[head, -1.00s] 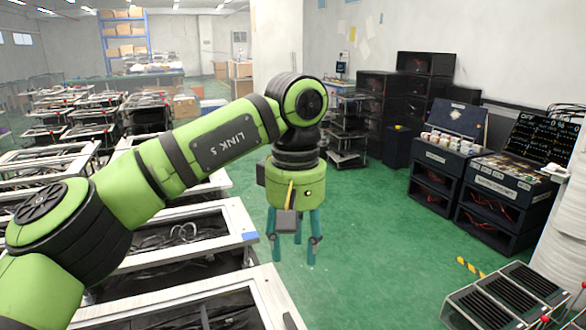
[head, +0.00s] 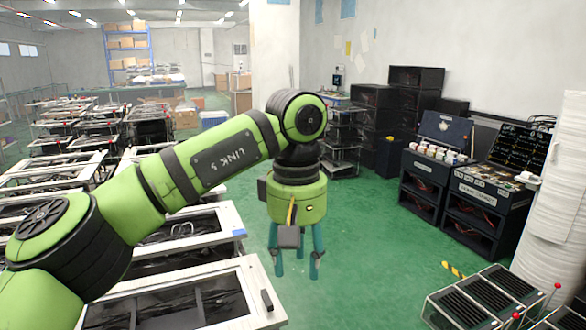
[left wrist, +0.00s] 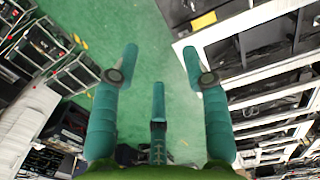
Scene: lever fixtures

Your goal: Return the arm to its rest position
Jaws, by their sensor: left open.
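My left arm comes in from the left in the head view, and my left gripper (head: 296,262) hangs from it, pointing down over the green floor. Its teal fingers are spread apart with nothing between them. In the left wrist view my left gripper (left wrist: 160,75) also shows open and empty, with bare green floor beyond the fingertips. My right gripper is not in view.
White-framed units (head: 262,290) stand close to the left of the gripper. Black cabinets (head: 478,212) stand at the right, and a low slotted unit (head: 488,298) is at the lower right. The green floor (head: 375,245) between them is clear.

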